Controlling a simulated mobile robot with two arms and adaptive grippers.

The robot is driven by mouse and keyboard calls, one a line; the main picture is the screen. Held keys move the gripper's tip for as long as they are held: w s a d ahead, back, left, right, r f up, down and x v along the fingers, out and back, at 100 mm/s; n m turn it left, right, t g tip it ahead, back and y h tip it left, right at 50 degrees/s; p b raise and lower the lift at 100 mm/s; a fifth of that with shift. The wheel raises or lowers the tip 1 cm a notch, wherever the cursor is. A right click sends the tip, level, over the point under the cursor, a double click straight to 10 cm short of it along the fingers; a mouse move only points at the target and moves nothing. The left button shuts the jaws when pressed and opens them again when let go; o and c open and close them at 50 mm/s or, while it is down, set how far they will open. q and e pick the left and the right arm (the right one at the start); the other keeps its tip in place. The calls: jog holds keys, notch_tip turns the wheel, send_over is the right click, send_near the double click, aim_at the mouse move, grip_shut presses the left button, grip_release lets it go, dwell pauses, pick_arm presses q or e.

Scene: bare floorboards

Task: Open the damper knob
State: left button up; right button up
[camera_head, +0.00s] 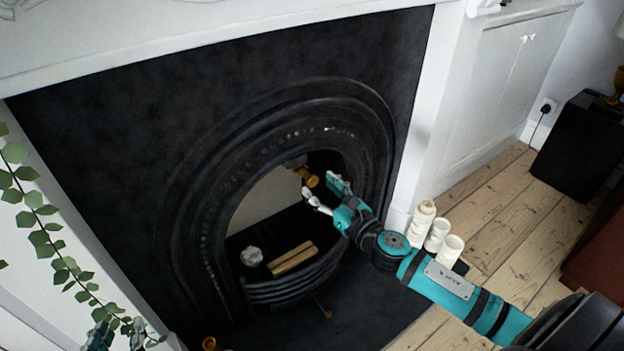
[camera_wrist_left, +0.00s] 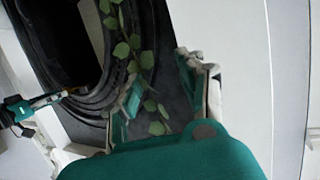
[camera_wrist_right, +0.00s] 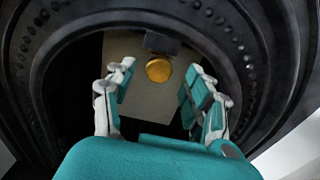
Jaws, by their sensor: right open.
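The damper knob (camera_head: 309,177) is a small brass-coloured knob inside the arched opening of the black fireplace (camera_head: 262,134). In the right wrist view the round gold knob (camera_wrist_right: 159,69) shows in front of a pale plate, with a dark block just above it. My right gripper (camera_head: 325,191) is open at the opening's right side. In its wrist view its two fingers (camera_wrist_right: 160,82) stand apart on either side of the knob, and I see no contact. My left gripper (camera_head: 119,334) is at the lower left, far from the knob; its fingers (camera_wrist_left: 158,72) are apart and empty.
A grate (camera_head: 290,288) with wood sticks (camera_head: 293,258) and a whitish lump (camera_head: 251,256) sits below the knob. Leafy vines (camera_head: 50,235) hang near my left gripper. White candles (camera_head: 437,235) stand right of the hearth. A black box (camera_head: 583,143) stands on the floorboards.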

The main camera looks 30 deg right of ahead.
aim_at(314, 182)
jog(key=shift+w+a, duration=0.15)
jog(key=shift+w, duration=0.85)
jog(key=shift+w+a, duration=0.15)
jog(key=shift+w, duration=0.85)
jog(key=shift+c, duration=0.2)
grip_shut()
